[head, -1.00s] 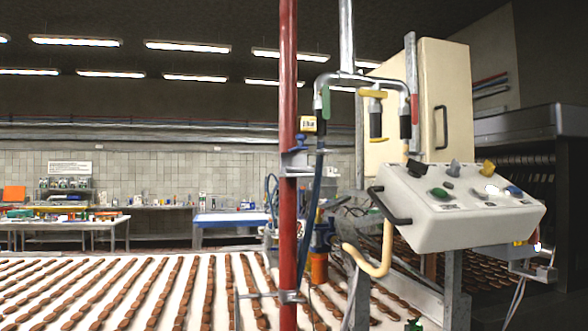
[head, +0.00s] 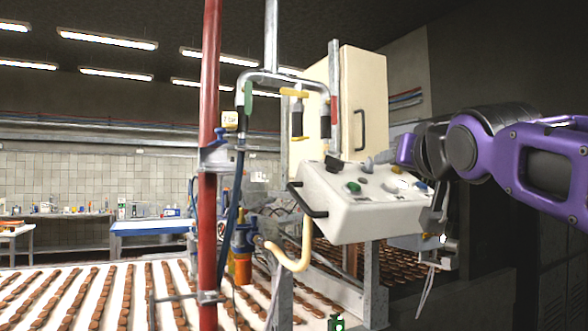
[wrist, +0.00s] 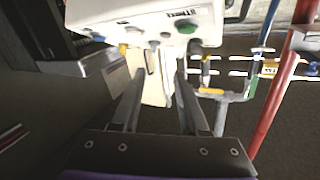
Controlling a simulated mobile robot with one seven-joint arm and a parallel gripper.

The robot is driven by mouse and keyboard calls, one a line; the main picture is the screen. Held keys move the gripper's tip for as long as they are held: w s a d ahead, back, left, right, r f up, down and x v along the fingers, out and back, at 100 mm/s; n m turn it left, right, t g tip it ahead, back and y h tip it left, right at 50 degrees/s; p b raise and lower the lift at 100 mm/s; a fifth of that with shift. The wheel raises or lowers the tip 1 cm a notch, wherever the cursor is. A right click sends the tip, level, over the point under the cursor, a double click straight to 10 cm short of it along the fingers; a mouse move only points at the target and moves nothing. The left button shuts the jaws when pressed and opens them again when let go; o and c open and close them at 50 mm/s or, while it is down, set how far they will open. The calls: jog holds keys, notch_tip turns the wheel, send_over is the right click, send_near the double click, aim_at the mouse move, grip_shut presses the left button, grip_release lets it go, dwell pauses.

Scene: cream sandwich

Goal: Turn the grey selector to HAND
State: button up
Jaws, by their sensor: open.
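The grey selector (head: 368,164) stands on the top back part of the white control box (head: 365,218), between a black knob (head: 333,163) and my gripper. Its setting and label cannot be read. My gripper (head: 384,158) reaches in from the right, close beside the selector. In the wrist view the two fingers of my gripper (wrist: 161,72) are apart with nothing between them. The selector (wrist: 154,44) shows just beyond the fingertips there, nearer the left finger. Contact cannot be made out.
A green button (head: 354,187), white and blue controls lie on the box face. A black handle (head: 305,200) sticks out at its left. A cream cabinet (head: 362,85) stands behind. A red post (head: 207,190) and a conveyor with rows of biscuits are to the left.

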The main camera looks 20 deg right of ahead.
jog(key=d, duration=0.1)
jog(key=p, duration=0.3)
send_near(371, 162)
jog(key=shift+h, duration=0.4)
jog(key=x, duration=0.7)
jog(key=shift+w+a+f, duration=0.1)
jog(key=shift+w+f, duration=0.05)
jog(key=shift+w, duration=0.05)
jog(key=shift+p+x, duration=0.7)
jog(key=shift+x, duration=0.8)
jog(key=shift+f, duration=0.1)
grip_shut()
